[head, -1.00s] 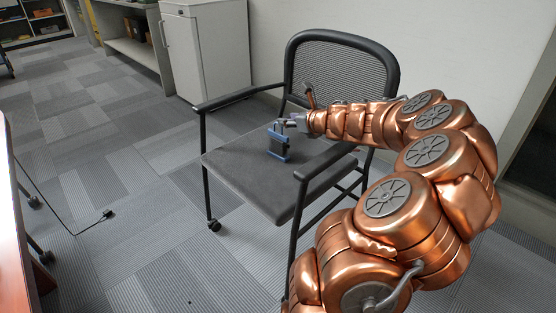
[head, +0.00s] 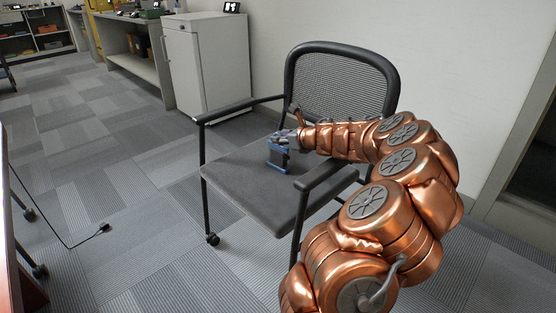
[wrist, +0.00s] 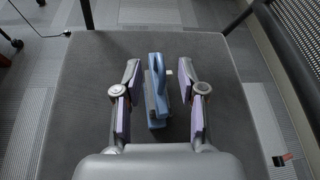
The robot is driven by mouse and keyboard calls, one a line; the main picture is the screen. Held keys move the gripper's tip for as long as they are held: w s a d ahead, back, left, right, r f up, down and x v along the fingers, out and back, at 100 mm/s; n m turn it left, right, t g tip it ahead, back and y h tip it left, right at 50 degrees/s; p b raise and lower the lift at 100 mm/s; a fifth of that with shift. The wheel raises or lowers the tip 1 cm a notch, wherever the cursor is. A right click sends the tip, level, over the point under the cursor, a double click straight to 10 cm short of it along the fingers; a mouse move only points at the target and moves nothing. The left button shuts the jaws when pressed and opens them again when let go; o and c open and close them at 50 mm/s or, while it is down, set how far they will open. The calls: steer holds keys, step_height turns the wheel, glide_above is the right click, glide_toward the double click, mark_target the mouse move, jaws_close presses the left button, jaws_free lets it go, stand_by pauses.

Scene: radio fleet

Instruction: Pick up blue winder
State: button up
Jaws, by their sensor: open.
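The blue winder (head: 277,156) stands upright on the dark grey seat of a chair (head: 240,190). My gripper (wrist: 158,112) is open, with one purple-padded finger on each side of the winder. Gaps show between the pads and the winder, the left one seeming a bit narrower. In the head view my gripper (head: 287,137) is at the winder's upper part, and its fingers partly hide the winder.
The chair has a mesh backrest (head: 340,85) behind my arm and two armrests, the near one (head: 325,173) just below my arm. A grey cabinet (head: 207,65) stands behind. A cable (head: 75,240) lies on the floor at left.

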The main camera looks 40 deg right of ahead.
steer(key=shift+w+d+f, duration=0.15)
steer(key=shift+w+f, duration=0.05)
steer(key=shift+w, duration=0.4)
jaws_close()
stand_by(0.5)
